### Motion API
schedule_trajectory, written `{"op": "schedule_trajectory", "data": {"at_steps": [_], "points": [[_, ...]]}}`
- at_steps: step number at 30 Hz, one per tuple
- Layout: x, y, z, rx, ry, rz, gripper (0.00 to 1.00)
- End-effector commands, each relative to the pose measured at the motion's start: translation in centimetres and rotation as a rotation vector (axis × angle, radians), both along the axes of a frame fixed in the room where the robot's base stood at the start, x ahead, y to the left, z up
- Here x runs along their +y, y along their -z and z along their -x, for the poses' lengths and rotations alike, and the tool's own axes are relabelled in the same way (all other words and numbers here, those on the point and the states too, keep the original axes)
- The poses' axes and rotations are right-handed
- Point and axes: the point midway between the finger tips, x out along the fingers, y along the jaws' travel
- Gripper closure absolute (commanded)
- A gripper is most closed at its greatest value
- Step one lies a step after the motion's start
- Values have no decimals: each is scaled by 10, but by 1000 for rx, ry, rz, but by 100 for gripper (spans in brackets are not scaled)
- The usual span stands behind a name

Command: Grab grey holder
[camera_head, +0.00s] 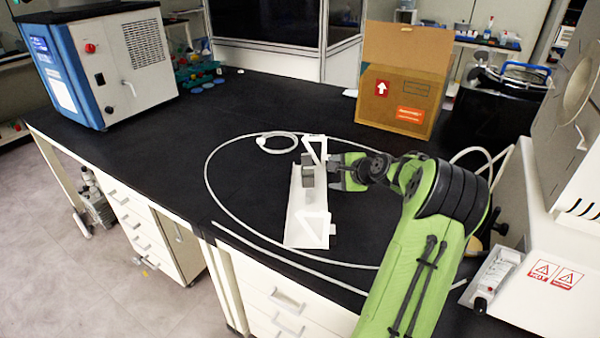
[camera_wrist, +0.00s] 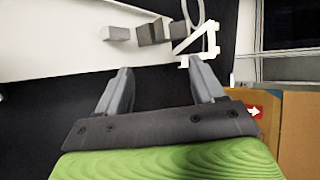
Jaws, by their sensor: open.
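The grey holder (camera_head: 307,176) is a small grey block-like piece on a long white tray (camera_head: 294,215) on the black bench. In the wrist view, several joined or adjacent grey blocks (camera_wrist: 150,32) show on the white tray (camera_wrist: 60,50); I cannot tell if all belong to the holder. My gripper (camera_head: 337,173) is just right of the holder, level with the tray's right edge. In the wrist view, my gripper (camera_wrist: 160,70) has its two fingers apart with nothing between them. The holder lies ahead of the fingertips, not touching them.
White triangular brackets (camera_head: 313,225) stand at the tray's near and far ends. A pale hose (camera_head: 212,190) loops on the bench around the tray. A cardboard box (camera_head: 405,85) stands behind, and a blue-white machine (camera_head: 105,65) at the far left. The bench's left-middle is clear.

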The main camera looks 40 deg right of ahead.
Motion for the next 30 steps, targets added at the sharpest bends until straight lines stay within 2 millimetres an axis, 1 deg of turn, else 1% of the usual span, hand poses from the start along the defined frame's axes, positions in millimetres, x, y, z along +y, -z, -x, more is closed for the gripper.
{"op": "schedule_trajectory", "data": {"at_steps": [1, 6, 11, 16, 18, 21, 26, 27, 29, 30], "points": [[-1, 11, -12, -1, -4, -3, 32], [-8, 32, -45, 0, -4, 0, 32], [-11, 42, -60, 1, -3, -1, 32], [-15, 62, -86, 1, -4, 0, 32], [-18, 67, -95, 1, -3, 0, 32], [-19, 69, -101, 1, -1, 1, 32], [-19, 68, -100, 2, -1, 0, 32], [-19, 68, -100, 2, -1, 0, 35], [-19, 68, -100, 2, -2, 1, 44], [-19, 68, -100, 2, -2, 1, 50]]}}
